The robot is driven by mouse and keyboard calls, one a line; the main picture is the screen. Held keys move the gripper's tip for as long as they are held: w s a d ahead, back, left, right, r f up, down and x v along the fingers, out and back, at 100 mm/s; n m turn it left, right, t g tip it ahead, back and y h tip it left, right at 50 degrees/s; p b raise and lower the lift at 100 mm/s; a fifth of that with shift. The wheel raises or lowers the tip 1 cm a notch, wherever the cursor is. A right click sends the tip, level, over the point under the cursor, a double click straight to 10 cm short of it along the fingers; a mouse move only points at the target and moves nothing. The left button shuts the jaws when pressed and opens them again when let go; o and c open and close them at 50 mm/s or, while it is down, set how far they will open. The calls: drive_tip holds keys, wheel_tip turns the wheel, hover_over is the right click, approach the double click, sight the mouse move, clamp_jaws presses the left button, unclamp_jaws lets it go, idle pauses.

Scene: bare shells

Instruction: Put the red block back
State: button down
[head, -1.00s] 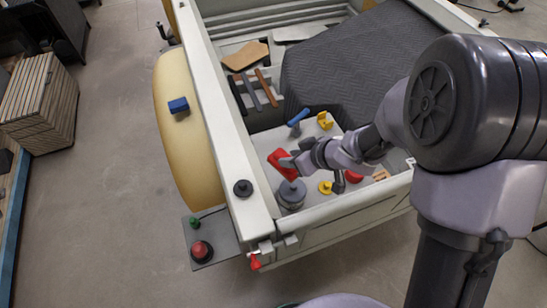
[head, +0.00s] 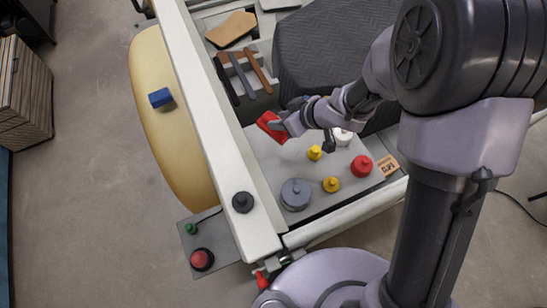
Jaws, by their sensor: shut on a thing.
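The red block (head: 270,126) is held in my gripper (head: 281,124) above the grey shelf (head: 262,152) inside the vehicle's open bed. The fingers are closed on its right side. The block is tilted and appears clear of the shelf, though the exact height is hard to tell. A blue block (head: 160,97) sits on the yellow fender (head: 150,130) to the left. My arm covers part of the shelf's back right.
On the shelf stand a grey knobbed weight (head: 295,194), small yellow weights (head: 331,184), a red knobbed weight (head: 361,166) and a tan labelled box (head: 387,165). A black knob (head: 243,202) stands on the white side rail (head: 215,130). Long-handled tools (head: 242,75) lie behind.

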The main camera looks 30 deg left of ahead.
drive_tip(key=f+b, duration=0.1)
drive_tip(key=s+d+f+b, duration=0.1)
drive_tip(key=f, duration=0.1)
drive_tip(key=shift+s, duration=0.1)
drive_tip(key=f+b, duration=0.4)
drive_tip(key=f, duration=0.2)
drive_tip(key=f+b, duration=0.5)
drive_tip(key=f, duration=0.1)
drive_tip(key=f+b, duration=0.4)
drive_tip(key=f, duration=0.2)
drive_tip(key=shift+w+a+f+b, duration=0.15)
drive_tip(key=shift+w+f+b, duration=0.1)
drive_tip(key=shift+f+b, duration=0.1)
drive_tip(key=c, duration=1)
unclamp_jaws()
